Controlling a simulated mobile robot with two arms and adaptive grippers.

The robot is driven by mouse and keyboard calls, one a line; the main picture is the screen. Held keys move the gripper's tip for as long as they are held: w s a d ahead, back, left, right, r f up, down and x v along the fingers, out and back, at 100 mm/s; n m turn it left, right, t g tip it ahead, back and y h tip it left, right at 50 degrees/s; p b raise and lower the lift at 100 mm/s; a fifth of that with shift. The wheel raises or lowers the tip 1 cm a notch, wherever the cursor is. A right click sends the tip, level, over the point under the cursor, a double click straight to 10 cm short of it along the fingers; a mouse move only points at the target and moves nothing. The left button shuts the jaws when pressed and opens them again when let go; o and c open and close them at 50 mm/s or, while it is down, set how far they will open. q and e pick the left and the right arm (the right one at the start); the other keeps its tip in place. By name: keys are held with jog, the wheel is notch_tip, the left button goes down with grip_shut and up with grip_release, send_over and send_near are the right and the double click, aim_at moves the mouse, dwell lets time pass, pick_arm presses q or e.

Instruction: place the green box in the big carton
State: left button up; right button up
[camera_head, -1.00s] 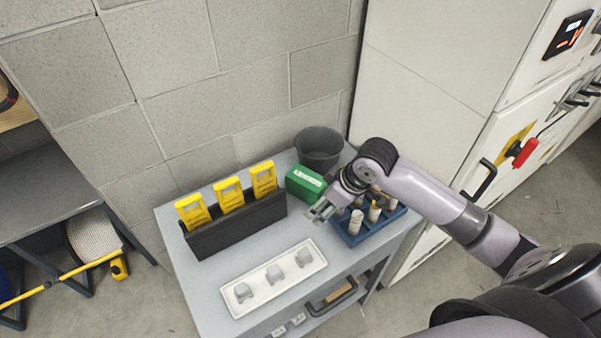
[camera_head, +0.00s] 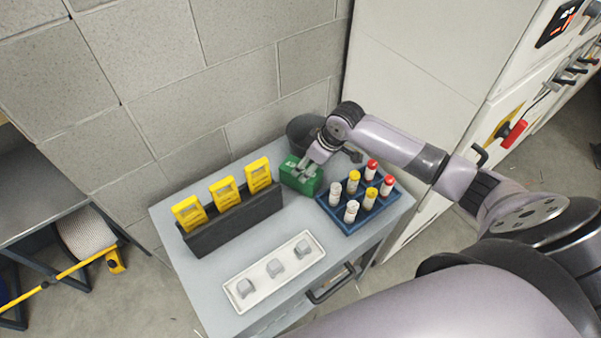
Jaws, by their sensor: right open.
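The green box (camera_head: 292,180) lies near the back of the grey table, between the yellow-tag holder and the blue tray. My right gripper (camera_head: 306,171) is open, with its fingers over the right part of the box and partly covering it. I cannot tell whether the fingers touch it. No big carton shows in this view. My left gripper is not in view.
A dark bin (camera_head: 302,128) stands behind the box by the wall. A blue tray (camera_head: 351,228) holds several capped bottles to the right. A black holder (camera_head: 236,220) with yellow tags is left. A white tray (camera_head: 236,297) with grey pieces lies in front.

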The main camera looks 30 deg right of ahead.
jog(key=shift+f, duration=0.15)
jog(key=shift+a+f+p, duration=0.15)
jog(key=shift+p, duration=0.15)
jog(key=p+x, duration=0.1)
jog(key=x, duration=0.3)
jog(key=shift+w+a+p, duration=0.2)
jog(key=shift+w+p, duration=0.1)
jog(key=shift+p, duration=0.05)
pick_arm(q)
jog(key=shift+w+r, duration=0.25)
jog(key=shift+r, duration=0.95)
pick_arm(e)
jog(key=shift+f, duration=0.25)
jog(key=shift+f, duration=0.25)
jog(key=shift+c, duration=0.6)
jog(key=c, duration=1)
